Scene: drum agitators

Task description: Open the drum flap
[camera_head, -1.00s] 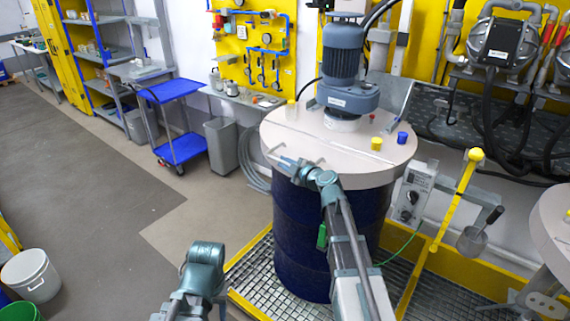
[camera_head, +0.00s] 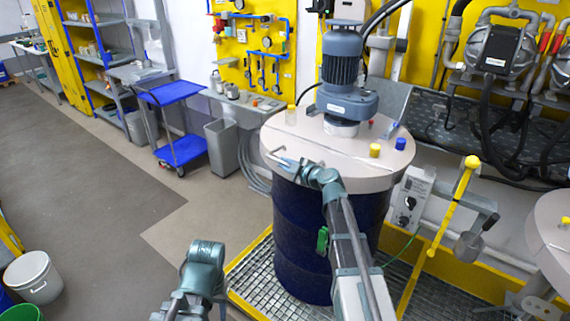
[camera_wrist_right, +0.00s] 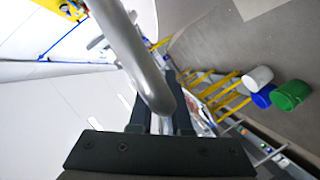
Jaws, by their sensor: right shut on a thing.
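The blue drum (camera_head: 300,230) stands on a grating and has a pale round lid (camera_head: 350,163). A seam across the lid marks the flap, with a bent metal handle (camera_head: 276,156) at its left front edge. My right gripper (camera_head: 290,165) is at that handle. In the right wrist view the grey handle bar (camera_wrist_right: 150,75) runs down between the fingers of my right gripper (camera_wrist_right: 160,122), which is shut on it. The flap looks flat in the lid; I cannot tell whether it is lifted. My left arm shows at the bottom, but its fingers are out of frame.
A grey-blue agitator motor (camera_head: 343,75) stands on the lid, with yellow (camera_head: 375,150) and blue (camera_head: 400,143) caps nearby. A control box (camera_head: 410,198) and a yellow post (camera_head: 455,200) are to the right.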

